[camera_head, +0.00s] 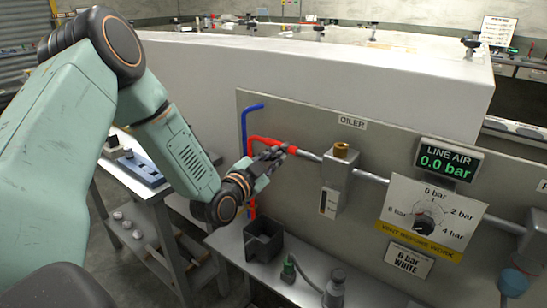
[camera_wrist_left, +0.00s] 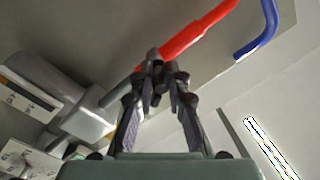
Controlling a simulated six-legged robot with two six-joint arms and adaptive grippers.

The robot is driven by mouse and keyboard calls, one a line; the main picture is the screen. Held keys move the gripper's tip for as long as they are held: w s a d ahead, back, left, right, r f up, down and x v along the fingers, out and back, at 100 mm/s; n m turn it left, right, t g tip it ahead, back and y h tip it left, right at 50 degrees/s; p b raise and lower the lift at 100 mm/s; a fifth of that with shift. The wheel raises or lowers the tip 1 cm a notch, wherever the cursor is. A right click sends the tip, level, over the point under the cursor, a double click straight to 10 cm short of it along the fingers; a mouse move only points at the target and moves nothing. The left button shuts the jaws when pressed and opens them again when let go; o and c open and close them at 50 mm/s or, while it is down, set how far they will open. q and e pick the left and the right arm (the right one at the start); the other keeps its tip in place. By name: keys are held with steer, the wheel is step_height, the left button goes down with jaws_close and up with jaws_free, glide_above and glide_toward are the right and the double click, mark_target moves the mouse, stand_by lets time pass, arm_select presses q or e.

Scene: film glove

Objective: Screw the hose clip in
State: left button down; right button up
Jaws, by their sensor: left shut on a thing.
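The red hose (camera_head: 261,141) runs along the grey panel and meets a grey metal pipe (camera_head: 309,156). In the left wrist view, the red hose (camera_wrist_left: 198,33) passes just beyond my fingertips. My left gripper (camera_head: 279,151) is at the joint of hose and pipe. In the left wrist view, my left gripper (camera_wrist_left: 160,80) has its fingers closed on a small dark grey piece, apparently the hose clip (camera_wrist_left: 153,56). The fingers hide most of it, and I cannot tell how far its screw is turned. My right gripper is not in view.
A blue hose (camera_head: 245,130) hangs left of the red one. The oiler block (camera_head: 337,178) stands right of the joint, with a LINE AIR display (camera_head: 448,159) reading 0.0 bar farther right. A black open bin (camera_head: 264,239) stands on the shelf below.

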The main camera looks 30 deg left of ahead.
mark_target(271, 159)
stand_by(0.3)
arm_select(q)
steer(key=c, duration=1.3)
jaws_free()
steer(key=shift+s, duration=0.15)
steer(key=s, duration=0.5)
steer(key=shift+s+a, duration=0.1)
steer(key=shift+s, duration=1.05)
